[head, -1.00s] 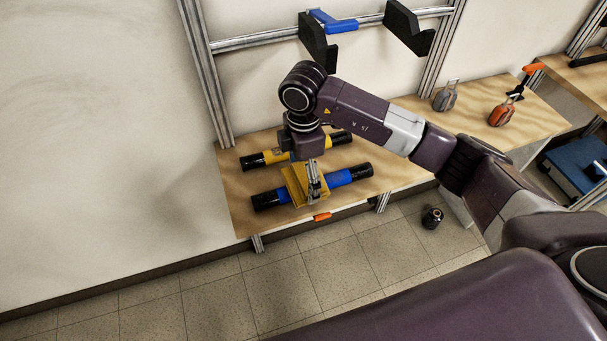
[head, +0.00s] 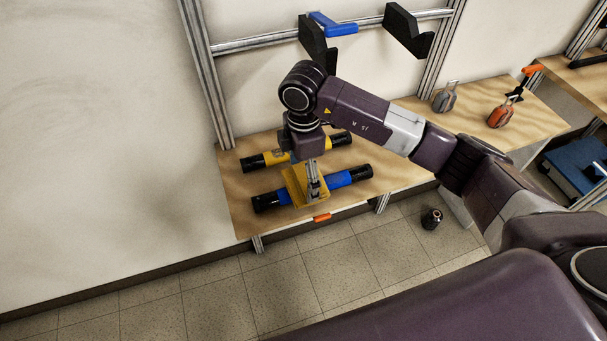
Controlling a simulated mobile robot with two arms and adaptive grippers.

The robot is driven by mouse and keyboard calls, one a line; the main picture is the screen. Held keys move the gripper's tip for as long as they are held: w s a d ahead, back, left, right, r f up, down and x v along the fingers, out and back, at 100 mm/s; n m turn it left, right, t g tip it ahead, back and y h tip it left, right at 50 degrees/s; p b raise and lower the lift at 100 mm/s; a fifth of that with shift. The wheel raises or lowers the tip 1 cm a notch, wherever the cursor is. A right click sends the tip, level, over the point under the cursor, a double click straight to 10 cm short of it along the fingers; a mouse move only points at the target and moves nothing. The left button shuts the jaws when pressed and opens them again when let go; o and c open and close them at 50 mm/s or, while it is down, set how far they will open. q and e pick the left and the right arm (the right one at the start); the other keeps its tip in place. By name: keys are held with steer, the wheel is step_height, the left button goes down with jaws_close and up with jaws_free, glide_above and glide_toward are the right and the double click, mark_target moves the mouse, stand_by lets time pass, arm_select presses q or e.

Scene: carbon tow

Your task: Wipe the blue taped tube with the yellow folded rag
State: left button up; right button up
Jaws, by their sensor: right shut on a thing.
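The blue taped tube (head: 345,179) lies on the wooden bench, with black ends and blue tape between them. The yellow folded rag (head: 297,190) is at the tube's middle and hides part of it. My right gripper (head: 314,190) points down and is shut on the rag. The rag appears to touch the tube, though the exact contact is hard to see. My left gripper is not in view.
A yellow taped tube (head: 308,150) lies behind, partly hidden by my right wrist. The bench (head: 240,208) has a bare left end. An orange clamp (head: 502,115) and a grey one (head: 445,97) stand to the right. Black brackets (head: 410,30) hang on the rail above.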

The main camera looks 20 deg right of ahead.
steer(key=shift+d, duration=0.1)
steer(key=shift+d+f, duration=0.15)
steer(key=shift+d, duration=2.95)
